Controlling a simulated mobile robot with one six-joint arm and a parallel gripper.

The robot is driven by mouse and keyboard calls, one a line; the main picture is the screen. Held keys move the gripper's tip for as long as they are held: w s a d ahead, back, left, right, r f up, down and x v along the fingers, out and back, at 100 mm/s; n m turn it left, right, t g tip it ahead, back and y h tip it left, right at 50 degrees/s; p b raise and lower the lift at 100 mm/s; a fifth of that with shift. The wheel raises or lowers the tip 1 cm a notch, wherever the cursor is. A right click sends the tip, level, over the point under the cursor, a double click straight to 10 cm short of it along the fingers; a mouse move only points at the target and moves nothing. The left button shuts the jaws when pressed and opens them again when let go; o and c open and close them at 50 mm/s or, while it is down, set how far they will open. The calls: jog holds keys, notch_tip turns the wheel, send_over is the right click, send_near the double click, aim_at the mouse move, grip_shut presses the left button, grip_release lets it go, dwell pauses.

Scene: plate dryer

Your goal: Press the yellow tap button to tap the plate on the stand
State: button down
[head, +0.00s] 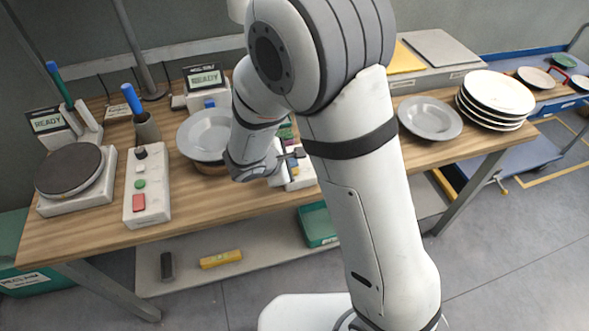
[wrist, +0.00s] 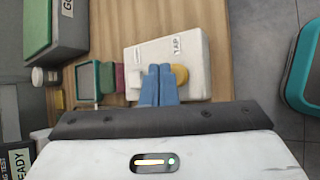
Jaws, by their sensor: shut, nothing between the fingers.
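The yellow tap button (wrist: 181,74) is a round knob on a white box (wrist: 196,50) labelled TAP in the wrist view. My gripper (wrist: 159,70) is shut and empty, its blue fingers over the box, with the tips just left of the button. The right finger partly overlaps the button's edge in the picture; I cannot tell whether they touch. In the head view my gripper (head: 284,158) is at the white box (head: 306,176), partly hidden by my arm. The grey plate (head: 203,132) rests on a brown stand (head: 211,169) to its left.
A white box (head: 147,205) with red, green and black buttons stands left of the plate. A dark round disc (head: 69,171) on a white base is further left. A grey plate (head: 430,117) and stacked white plates (head: 497,92) are right. A teal-rimmed block (wrist: 86,82) lies left of my fingers.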

jog(key=shift+f, duration=0.1)
dwell(0.5)
jog(key=shift+f+b, duration=0.4)
jog(key=shift+b, duration=0.3)
jog(key=shift+f+b, duration=0.4)
jog(key=shift+b, duration=0.2)
dwell(0.4)
jog(key=shift+r, duration=0.1)
jog(key=shift+r+p, duration=0.5)
jog(key=shift+r, duration=0.3)
jog(key=shift+r+p, duration=1.6)
jog(key=shift+r, duration=0.9)
